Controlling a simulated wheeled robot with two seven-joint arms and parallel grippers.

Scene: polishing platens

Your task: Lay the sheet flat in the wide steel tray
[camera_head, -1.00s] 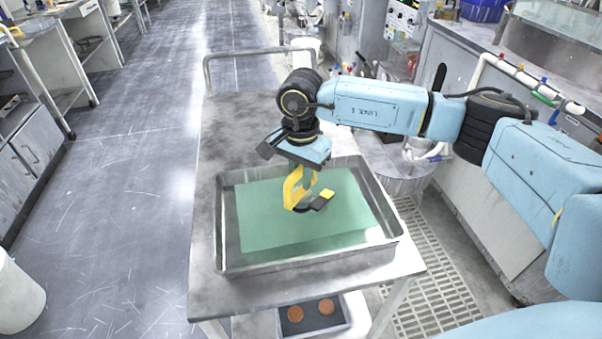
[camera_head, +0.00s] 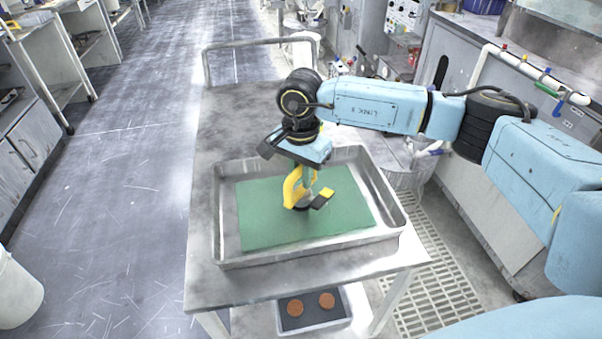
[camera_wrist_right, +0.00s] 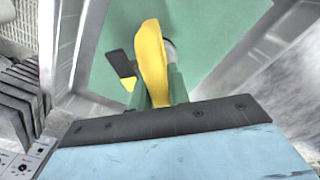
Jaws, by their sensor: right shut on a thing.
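The green rectangular sheet (camera_head: 261,220) is inside the wide steel tray (camera_head: 224,262), level and within its walls. I cannot tell whether a small gap remains under it. A yellow handle (camera_head: 292,188) with a black, yellow-tipped lever (camera_head: 321,199) stands on the sheet near its middle, on a round base. My right gripper (camera_head: 304,167) is above the sheet, shut on this yellow handle. In the right wrist view, its greenish fingers flank the yellow handle (camera_wrist_right: 151,62), with the sheet (camera_wrist_right: 215,30) behind. The round base is partly hidden. My left gripper is not in view.
The tray stands on a grey cart (camera_head: 225,130) with a push rail at its far end. The cart top beyond the tray is bare. A small dark tray (camera_head: 313,315) with brown discs sits lower at the front. A bench (camera_head: 480,170) runs along the right.

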